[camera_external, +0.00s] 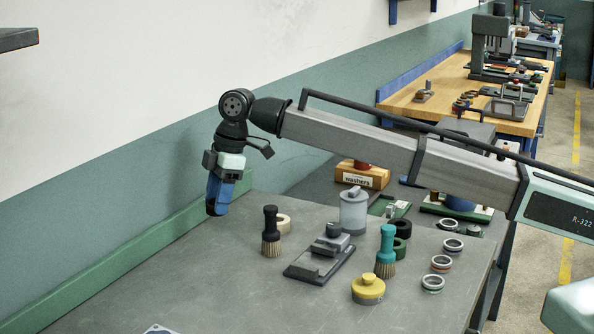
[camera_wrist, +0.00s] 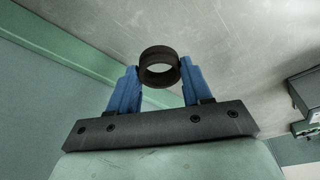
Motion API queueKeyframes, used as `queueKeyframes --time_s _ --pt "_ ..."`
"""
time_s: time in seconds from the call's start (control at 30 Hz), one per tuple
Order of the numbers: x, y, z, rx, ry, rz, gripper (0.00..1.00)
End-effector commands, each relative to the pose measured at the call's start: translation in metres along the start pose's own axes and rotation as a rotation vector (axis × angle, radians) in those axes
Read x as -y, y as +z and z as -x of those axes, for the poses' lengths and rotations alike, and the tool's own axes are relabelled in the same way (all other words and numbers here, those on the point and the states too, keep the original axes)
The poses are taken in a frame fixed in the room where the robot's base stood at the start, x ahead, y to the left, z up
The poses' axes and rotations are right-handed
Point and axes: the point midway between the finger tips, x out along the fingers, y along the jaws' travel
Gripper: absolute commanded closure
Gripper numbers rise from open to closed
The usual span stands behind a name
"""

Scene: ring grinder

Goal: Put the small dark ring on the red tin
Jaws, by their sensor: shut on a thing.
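My gripper (camera_external: 217,196) hangs in the air above the left part of the grey bench, pointing down. In the wrist view its two blue fingers (camera_wrist: 160,82) are shut on a small dark ring (camera_wrist: 158,59), held at the fingertips with its hole showing. In the external view the ring is a small dark shape at the fingertips (camera_external: 212,211). A red thing (camera_external: 362,164) shows on the wooden washers block, partly hidden by my arm. I cannot tell whether it is the red tin; no other red tin is clear.
On the bench (camera_external: 200,285) stand a black-handled brush (camera_external: 270,232), a beige ring (camera_external: 283,224), a grey canister (camera_external: 353,210), a grey clamp-like tool (camera_external: 320,258), a teal brush (camera_external: 386,250), a yellow tin (camera_external: 368,291) and several metal rings (camera_external: 441,263). The front left is mostly clear.

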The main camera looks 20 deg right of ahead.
Motion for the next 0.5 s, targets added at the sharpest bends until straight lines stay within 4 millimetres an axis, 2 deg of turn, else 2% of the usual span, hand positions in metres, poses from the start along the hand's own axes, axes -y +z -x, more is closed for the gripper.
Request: queueKeyframes --time_s 0.17,0.27,0.5 --pt "-0.032 0.026 0.007 0.0 0.012 -0.042 0.84" --pt "-0.06 0.052 0.016 0.0 0.023 -0.081 0.84" --pt "-0.132 0.126 0.043 0.0 0.052 -0.188 0.84"
